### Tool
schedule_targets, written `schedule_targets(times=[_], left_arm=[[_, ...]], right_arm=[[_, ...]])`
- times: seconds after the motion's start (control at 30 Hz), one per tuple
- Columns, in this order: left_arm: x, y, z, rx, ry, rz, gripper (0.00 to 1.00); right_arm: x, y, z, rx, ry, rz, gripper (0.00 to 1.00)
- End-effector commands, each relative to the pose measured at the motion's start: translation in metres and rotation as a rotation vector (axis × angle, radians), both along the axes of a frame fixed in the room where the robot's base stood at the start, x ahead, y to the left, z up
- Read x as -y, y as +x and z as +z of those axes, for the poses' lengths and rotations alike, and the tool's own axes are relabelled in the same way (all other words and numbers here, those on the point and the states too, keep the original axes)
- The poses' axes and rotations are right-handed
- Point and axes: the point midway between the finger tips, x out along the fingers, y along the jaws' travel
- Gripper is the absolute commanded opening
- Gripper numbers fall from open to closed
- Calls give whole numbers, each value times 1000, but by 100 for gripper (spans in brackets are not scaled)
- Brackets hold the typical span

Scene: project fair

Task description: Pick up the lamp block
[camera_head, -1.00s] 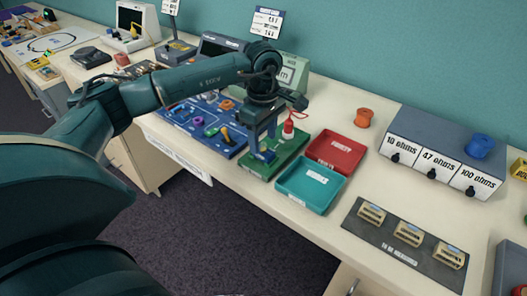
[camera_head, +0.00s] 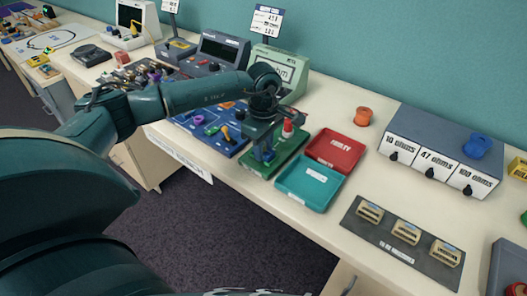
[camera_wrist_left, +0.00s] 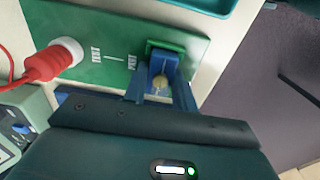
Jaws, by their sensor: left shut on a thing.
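The lamp block (camera_wrist_left: 160,82) is a small blue piece with a pale yellow round lamp, seen in the left wrist view between my finger tips. My left gripper (camera_head: 262,152) is shut on it at the front left part of the green test board (camera_head: 293,151); the fingers also show in the left wrist view (camera_wrist_left: 161,90). The block is beside a raised green piece (camera_wrist_left: 178,47) of the board. I cannot tell whether it is clear of the board. In the head view the fingers mostly hide the block. My right gripper is not in view.
A red plug (camera_wrist_left: 48,62) with a cable stands on the green board. A red tray (camera_head: 336,150) and a teal tray (camera_head: 309,184) are to the right. A blue board (camera_head: 205,130) with loose parts is to the left. A green meter (camera_head: 282,72) stands behind.

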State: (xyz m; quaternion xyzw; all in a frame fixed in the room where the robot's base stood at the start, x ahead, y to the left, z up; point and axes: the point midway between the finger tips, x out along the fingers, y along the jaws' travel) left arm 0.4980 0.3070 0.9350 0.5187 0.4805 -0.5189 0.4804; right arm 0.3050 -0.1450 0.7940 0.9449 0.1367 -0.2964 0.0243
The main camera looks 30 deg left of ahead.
Motion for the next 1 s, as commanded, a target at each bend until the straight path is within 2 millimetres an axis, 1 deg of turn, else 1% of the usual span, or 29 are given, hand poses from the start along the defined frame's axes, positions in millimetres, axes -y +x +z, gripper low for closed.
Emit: schedule_targets(times=[0.03,0.2,0.37,0.47,0.57,0.73,0.83,1.0], left_arm=[[0,0,0,0,0,0,15],[0,0,0,1,0,0,1],[0,0,1,1,0,0,0],[0,1,5,3,0,0,0],[0,1,19,5,0,1,0],[0,1,53,6,0,-1,0],[0,1,73,6,0,0,0],[0,1,96,3,0,0,0]], right_arm=[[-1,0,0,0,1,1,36],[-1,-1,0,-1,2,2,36],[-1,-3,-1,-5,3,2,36],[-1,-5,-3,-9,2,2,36],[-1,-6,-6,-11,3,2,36],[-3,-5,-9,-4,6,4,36],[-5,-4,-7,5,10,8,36],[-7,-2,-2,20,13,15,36]])
